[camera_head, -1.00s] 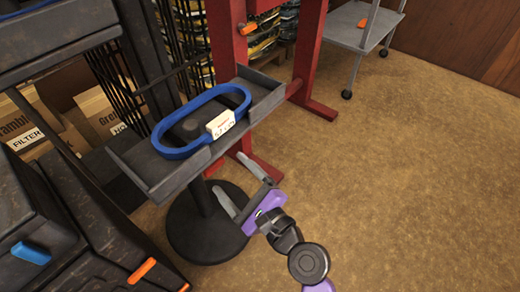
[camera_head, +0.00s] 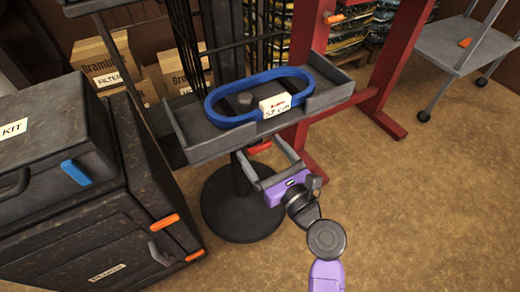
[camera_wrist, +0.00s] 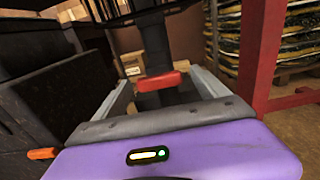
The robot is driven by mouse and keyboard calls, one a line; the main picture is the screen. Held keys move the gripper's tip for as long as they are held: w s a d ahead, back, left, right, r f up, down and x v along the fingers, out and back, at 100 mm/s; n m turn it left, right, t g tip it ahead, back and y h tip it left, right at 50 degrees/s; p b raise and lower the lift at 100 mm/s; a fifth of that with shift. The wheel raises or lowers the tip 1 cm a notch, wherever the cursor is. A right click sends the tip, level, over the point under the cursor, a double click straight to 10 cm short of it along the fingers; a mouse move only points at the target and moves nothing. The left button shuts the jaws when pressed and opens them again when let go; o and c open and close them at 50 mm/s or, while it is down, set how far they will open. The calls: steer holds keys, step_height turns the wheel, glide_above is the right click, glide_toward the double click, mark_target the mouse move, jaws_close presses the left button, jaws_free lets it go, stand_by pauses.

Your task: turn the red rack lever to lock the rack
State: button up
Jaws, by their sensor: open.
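The red lever (camera_head: 260,148) is a short bar just under the front edge of the grey tray. It also shows in the wrist view (camera_wrist: 160,82), lying roughly level ahead of the jaws. My gripper (camera_head: 259,151), with a purple body, is open, one grey finger to each side of the lever. The fingers look apart from the lever in the wrist view, though contact is hard to tell. The dark rack column behind the lever is partly hidden by the tray and my gripper.
The grey tray (camera_head: 192,132) overhangs my gripper and carries a blue belt loop (camera_head: 218,117) with a white label. A round black base (camera_head: 240,218) stands below. A dark cabinet (camera_head: 160,190) is at left, a red frame (camera_head: 396,60) at right. Carpet at lower right is clear.

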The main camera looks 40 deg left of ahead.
steer(key=shift+x, duration=0.8)
steer(key=c, duration=1.4)
